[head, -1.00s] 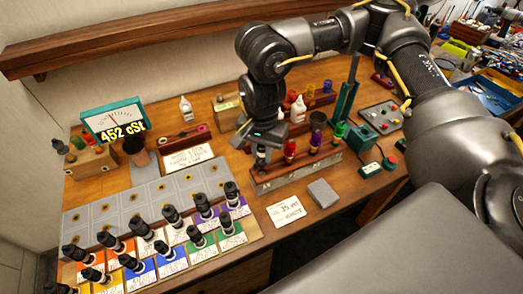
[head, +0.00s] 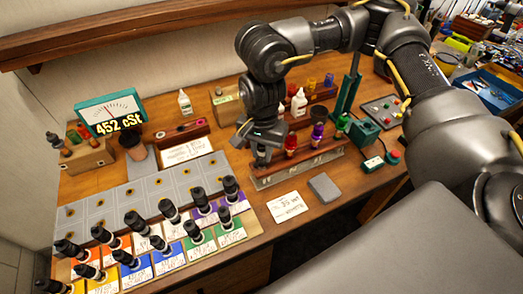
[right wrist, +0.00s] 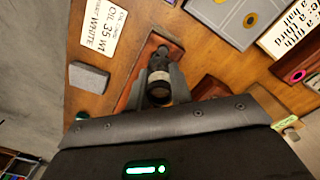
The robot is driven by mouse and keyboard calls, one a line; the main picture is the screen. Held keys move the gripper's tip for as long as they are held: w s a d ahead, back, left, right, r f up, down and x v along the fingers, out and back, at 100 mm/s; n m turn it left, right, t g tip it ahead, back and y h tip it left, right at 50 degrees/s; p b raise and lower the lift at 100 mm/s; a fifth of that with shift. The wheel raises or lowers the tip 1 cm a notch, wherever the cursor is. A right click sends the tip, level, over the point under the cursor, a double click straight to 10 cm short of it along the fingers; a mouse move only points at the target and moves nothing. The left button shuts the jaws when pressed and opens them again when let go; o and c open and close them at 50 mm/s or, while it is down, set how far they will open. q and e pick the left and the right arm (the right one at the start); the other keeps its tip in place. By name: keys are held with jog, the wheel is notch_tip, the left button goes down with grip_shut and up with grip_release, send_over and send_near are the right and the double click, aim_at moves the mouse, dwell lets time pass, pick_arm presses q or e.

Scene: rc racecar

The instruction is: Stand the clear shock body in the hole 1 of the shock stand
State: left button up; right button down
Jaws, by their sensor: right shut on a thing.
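The shock stand (head: 298,170) is a long wooden rack with a metal front rail, near the table's front edge. A red shock body (head: 291,146), a purple one (head: 317,136) and a green one (head: 342,122) stand in it. My right gripper (head: 263,158) points down over the stand's left end. In the right wrist view, the gripper (right wrist: 160,92) is shut on a pale, dark-topped cylinder, apparently the clear shock body (right wrist: 158,84), above the wooden strip (right wrist: 138,78). The fingers hide its lower end, so I cannot tell whether it sits in a hole. My left gripper is out of view.
Several dark-capped bottles (head: 168,210) stand on coloured cards at front left, before a grey tray (head: 150,188). A written card (head: 288,206) and a grey block (head: 324,187) lie before the stand. White bottles (head: 299,103) and a green press (head: 346,98) are behind it.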

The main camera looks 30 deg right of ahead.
jog(key=shift+f, duration=0.15)
jog(key=shift+f+b, duration=0.9)
jog(key=shift+f, duration=0.05)
jog(key=c, duration=1.2)
grip_release()
jog(key=shift+o, duration=0.2)
notch_tip(320, 180, up, 11)
jog(key=b, duration=0.1)
jog(key=shift+f, duration=0.1)
